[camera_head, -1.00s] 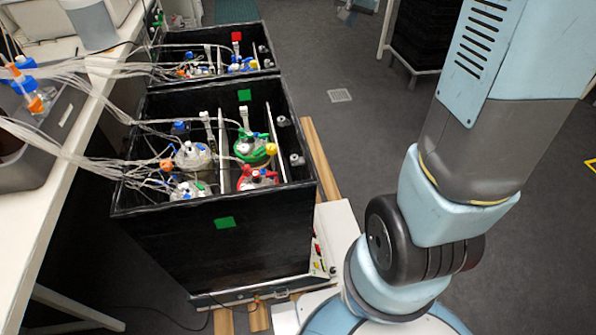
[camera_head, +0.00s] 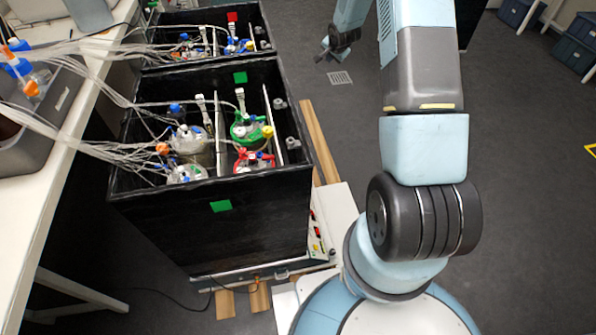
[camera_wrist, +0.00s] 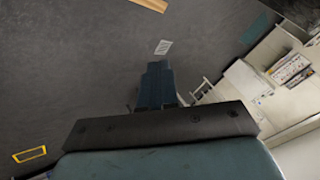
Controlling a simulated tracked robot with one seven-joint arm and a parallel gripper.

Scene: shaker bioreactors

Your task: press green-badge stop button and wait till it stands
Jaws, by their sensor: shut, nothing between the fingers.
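The near black shaker box (camera_head: 150,235) carries a green badge (camera_head: 221,206) on its front wall and another green badge (camera_head: 240,77) on its far wall. At its lower right a control panel (camera_head: 316,238) with small red and yellow spots shows edge-on; I cannot tell which spot is the stop button. My gripper (camera_head: 325,55) is small at the top of the head view, over the floor right of the far box, away from the panel. In the wrist view my gripper (camera_wrist: 155,68) points over bare floor, its fingers together and empty.
Several bottles with tubes stand in the near box. A far black box (camera_head: 205,60) with a red badge (camera_head: 232,17) stands behind it. A white bench (camera_head: 50,185) runs along the left. Wooden strips (camera_head: 318,140) lie beside the boxes. The floor to the right is open.

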